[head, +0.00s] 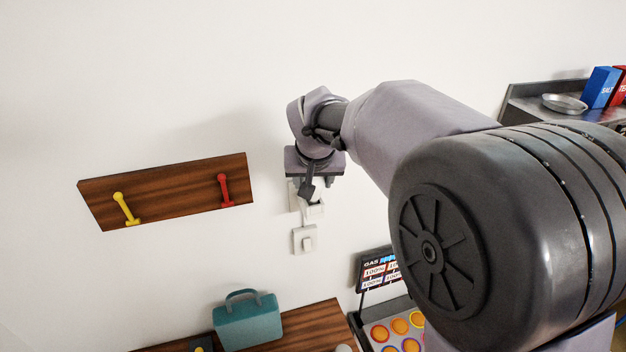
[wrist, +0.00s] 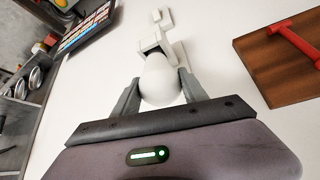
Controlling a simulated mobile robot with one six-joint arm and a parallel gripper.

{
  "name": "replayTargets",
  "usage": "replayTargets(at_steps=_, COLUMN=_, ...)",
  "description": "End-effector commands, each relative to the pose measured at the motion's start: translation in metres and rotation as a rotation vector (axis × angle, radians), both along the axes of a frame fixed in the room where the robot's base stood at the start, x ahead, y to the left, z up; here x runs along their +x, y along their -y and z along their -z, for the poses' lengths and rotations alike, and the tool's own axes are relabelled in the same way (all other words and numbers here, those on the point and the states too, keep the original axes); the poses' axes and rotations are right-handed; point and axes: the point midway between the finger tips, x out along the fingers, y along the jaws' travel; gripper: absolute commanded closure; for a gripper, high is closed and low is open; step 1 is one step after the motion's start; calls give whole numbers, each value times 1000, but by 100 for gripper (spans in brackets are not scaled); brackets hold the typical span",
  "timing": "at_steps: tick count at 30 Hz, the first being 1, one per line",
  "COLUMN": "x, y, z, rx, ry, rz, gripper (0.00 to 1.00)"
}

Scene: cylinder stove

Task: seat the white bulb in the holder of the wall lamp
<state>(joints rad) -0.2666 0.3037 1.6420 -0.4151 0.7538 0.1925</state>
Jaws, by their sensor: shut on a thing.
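The white bulb (wrist: 160,84) is between the two fingers of my gripper (wrist: 159,78) in the wrist view, with its round end toward the camera. My gripper (head: 312,188) is shut on the bulb. The white wall lamp (wrist: 152,45) is just beyond the bulb, and the bulb overlaps its holder in the picture. I cannot tell whether the bulb touches the holder or sits in it. In the head view the lamp (head: 314,210) shows on the wall just below my gripper. The bulb is not clearly visible there.
A white wall switch (head: 304,240) is below the lamp. A wooden board (head: 170,192) with yellow and red hooks hangs to the left. Below are a teal box (head: 247,321) on a wooden top, a gas display (head: 378,270) and a panel of orange discs (head: 400,326).

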Motion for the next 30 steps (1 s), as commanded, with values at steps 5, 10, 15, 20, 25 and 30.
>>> replayTargets(at_steps=5, x=0, y=0, z=6, rx=0, ry=0, rz=0, gripper=90)
replayTargets(at_steps=10, x=0, y=0, z=7, rx=0, ry=0, rz=0, gripper=36)
replayTargets(at_steps=15, x=0, y=0, z=6, rx=0, ry=0, rz=0, gripper=24)
replayTargets(at_steps=20, x=0, y=0, z=6, rx=0, ry=0, rz=0, gripper=24)
replayTargets(at_steps=25, x=-10, y=0, z=-10, rx=1, ry=3, rz=-1, gripper=24)
replayTargets(at_steps=30, x=-37, y=0, z=-54, rx=1, ry=5, rz=-1, gripper=24)
